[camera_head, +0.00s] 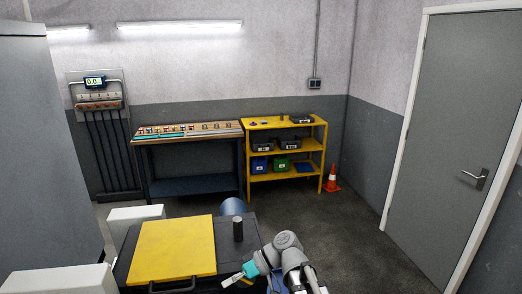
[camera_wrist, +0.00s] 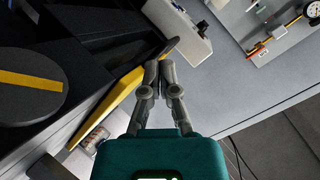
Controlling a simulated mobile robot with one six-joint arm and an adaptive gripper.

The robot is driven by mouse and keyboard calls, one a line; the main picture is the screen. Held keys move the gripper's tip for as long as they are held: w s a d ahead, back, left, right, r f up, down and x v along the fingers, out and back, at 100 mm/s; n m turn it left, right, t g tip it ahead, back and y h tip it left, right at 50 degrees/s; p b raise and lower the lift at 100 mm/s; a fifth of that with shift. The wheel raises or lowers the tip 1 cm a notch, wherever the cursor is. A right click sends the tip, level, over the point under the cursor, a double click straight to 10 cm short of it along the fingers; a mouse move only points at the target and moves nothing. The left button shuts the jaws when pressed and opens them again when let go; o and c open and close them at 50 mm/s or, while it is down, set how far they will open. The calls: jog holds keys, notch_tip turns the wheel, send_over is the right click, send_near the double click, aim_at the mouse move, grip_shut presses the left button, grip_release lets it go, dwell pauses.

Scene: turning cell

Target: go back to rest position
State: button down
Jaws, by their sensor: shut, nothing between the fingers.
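My gripper (camera_head: 228,281) is low in the middle of the head view, at the end of my grey arm, with its teal body towards the arm. In the wrist view its two grey fingers (camera_wrist: 158,68) are together at the tips with nothing between them. It touches no loose object that I can see. The arm is folded close to my body, and its lower part is cut off by the frame's bottom edge.
A wooden-topped bench (camera_head: 190,133) with a row of small parts and a yellow shelf (camera_head: 280,124) with bins stand at the back wall. An orange cone (camera_head: 332,180) is beside the shelf. A grey door (camera_head: 458,150) is right. Open floor (camera_head: 345,225) lies between.

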jog(key=d+f+m+t+h+b, duration=0.1)
jog(key=d+f+m+h, duration=0.4)
jog(key=d, duration=0.8)
jog(key=d+f+m+t+h+b, duration=0.2)
jog(key=d+f+m+h, duration=0.4)
jog(key=d, duration=0.7)
notch_tip(320, 180, down, 3)
jog(key=shift+w+r+m+t+h, duration=0.2)
jog(key=shift+w+m+t+h, duration=0.15)
jog(key=shift+h, duration=0.35)
jog(key=shift+a, duration=0.15)
